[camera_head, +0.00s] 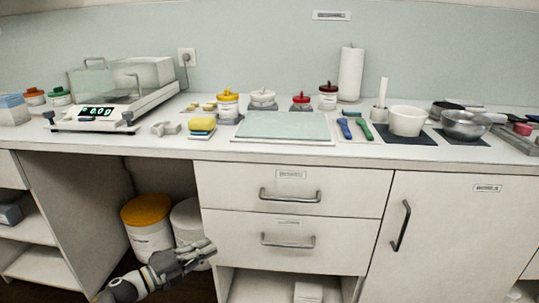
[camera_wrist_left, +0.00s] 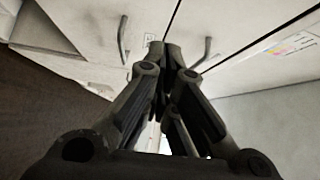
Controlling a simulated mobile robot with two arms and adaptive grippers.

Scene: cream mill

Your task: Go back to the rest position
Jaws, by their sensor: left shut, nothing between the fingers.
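My left gripper (camera_head: 203,249) is at the lower left of the head view, in front of the open space under the counter and left of the drawers. It is shut and empty. In the left wrist view the left gripper's fingers (camera_wrist_left: 172,50) meet at the tips, with nothing between them. Cabinet fronts with handles show beyond the tips. My right gripper is not in view.
Below are drawers with handles (camera_head: 290,195) and an orange-lidded tub (camera_head: 148,225).

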